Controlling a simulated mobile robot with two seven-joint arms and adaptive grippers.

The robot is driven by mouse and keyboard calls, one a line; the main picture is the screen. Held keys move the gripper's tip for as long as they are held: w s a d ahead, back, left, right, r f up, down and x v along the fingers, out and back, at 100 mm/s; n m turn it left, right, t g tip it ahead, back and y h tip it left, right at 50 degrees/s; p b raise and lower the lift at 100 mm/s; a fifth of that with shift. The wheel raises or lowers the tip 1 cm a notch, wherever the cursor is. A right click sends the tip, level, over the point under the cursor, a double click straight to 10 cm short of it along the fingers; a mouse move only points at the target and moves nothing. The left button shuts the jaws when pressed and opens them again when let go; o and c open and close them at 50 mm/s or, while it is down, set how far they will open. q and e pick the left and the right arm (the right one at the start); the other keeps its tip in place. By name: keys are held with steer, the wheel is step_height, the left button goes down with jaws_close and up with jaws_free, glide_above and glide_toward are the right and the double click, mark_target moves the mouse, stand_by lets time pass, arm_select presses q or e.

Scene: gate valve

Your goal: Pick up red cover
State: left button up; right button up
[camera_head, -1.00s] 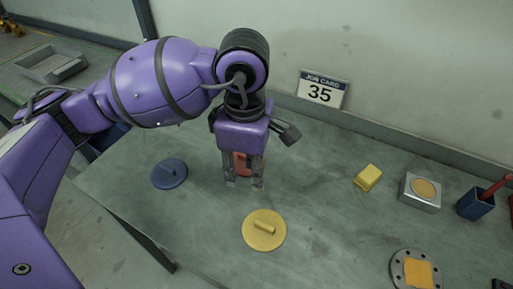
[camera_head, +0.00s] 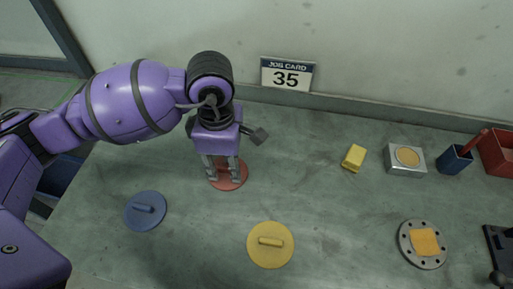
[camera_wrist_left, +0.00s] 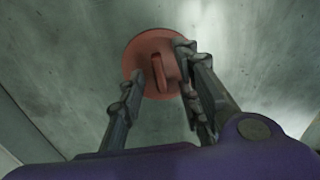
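The red cover (camera_head: 240,178) is a flat round disc lying on the table at the back left, partly hidden by my left gripper. In the left wrist view the red cover (camera_wrist_left: 143,50) shows a raised bar handle (camera_wrist_left: 157,72) across its middle. My left gripper (camera_head: 224,178) points down over the cover. In the left wrist view the fingers of my left gripper (camera_wrist_left: 160,75) are apart, one on each side of the handle, with nothing held between them. I cannot tell whether the fingertips touch the cover. My right gripper is not in view.
A blue cover (camera_head: 146,210) and a yellow cover (camera_head: 270,245) lie nearby. To the right are a yellow block (camera_head: 354,158), a metal box (camera_head: 405,160), a blue cup (camera_head: 455,160), a red bin (camera_head: 497,153) and a bolted flange (camera_head: 422,244). The job card (camera_head: 286,74) stands at the back.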

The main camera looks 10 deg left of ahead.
arm_select(q)
steer(key=shift+f, duration=0.15)
jaws_close()
